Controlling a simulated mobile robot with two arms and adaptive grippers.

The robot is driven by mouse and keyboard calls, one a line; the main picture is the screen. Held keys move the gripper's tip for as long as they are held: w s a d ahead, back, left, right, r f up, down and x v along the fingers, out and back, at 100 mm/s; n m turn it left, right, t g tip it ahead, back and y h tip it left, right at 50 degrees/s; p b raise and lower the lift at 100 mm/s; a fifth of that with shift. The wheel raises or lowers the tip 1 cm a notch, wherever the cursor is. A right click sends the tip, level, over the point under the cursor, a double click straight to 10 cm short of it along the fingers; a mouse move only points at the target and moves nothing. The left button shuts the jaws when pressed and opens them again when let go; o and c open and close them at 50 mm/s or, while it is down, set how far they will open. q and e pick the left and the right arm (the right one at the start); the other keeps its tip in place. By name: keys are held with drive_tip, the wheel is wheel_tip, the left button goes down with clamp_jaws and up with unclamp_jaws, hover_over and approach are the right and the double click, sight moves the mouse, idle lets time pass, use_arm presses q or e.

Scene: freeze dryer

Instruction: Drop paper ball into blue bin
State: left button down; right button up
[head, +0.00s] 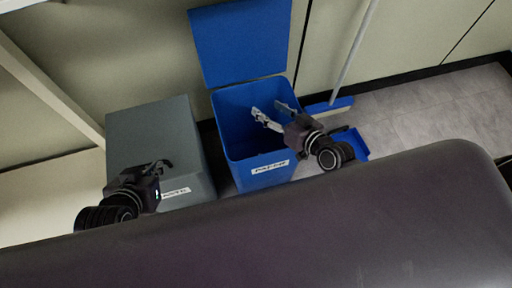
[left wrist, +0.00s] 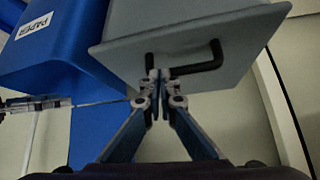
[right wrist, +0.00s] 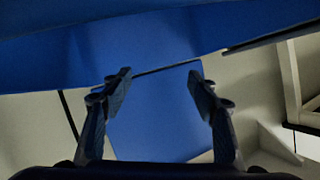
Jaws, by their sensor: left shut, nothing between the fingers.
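The blue bin (head: 240,140) stands against the wall with its lid (head: 240,42) raised. A white label is on its front. My right gripper (head: 268,111) is over the bin's opening, its fingers apart and empty. In the right wrist view, my right gripper (right wrist: 160,76) is open in front of blue panels. My left gripper (head: 164,166) is shut and empty in front of the grey bin. In the left wrist view, my left gripper (left wrist: 158,76) has its fingertips together beside the grey bin's black handle (left wrist: 207,62). No paper ball shows; the bin's inside is dark and partly hidden.
The closed grey bin (head: 150,128) stands just left of the blue bin. A pole (head: 355,50) leans on the wall at right, with a blue dustpan-like piece (head: 328,107) at its foot. Grey floor (head: 430,115) at right is clear. Cabinet panels stand behind.

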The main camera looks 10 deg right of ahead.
drive_tip(key=v, duration=1.2)
use_arm(q)
drive_tip(key=shift+s, duration=0.1)
use_arm(e)
drive_tip(key=shift+s+d, duration=0.1)
idle(0.3)
